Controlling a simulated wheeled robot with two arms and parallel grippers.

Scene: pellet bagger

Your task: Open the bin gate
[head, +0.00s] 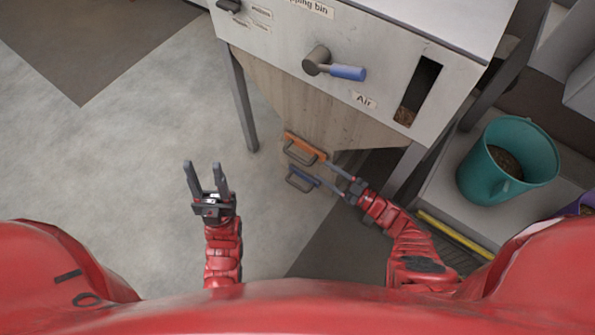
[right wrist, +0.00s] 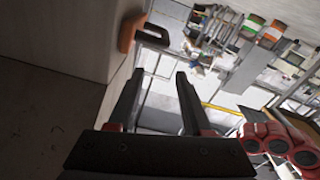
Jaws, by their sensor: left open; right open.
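The bin (head: 345,65) is a pale hopper with a label ending in "ping bin" and a tapered wooden lower part. At its bottom are an orange plate with a dark pull handle (head: 305,150) and, just below, a blue handle (head: 302,180). My right gripper (head: 324,173) is open and empty, just right of these two handles. The orange handle also shows at upper left in the right wrist view (right wrist: 130,33), beyond the fingers and not between them. My left gripper (head: 202,166) is open and empty over the floor, left of the handles.
A blue lever (head: 346,72) juts from the bin's front above the "Air" label (head: 363,101). A dark slot (head: 417,90) is at its right. A teal bucket (head: 482,175) with brown contents stands at right. Bin legs flank the hopper. Floor at left is clear.

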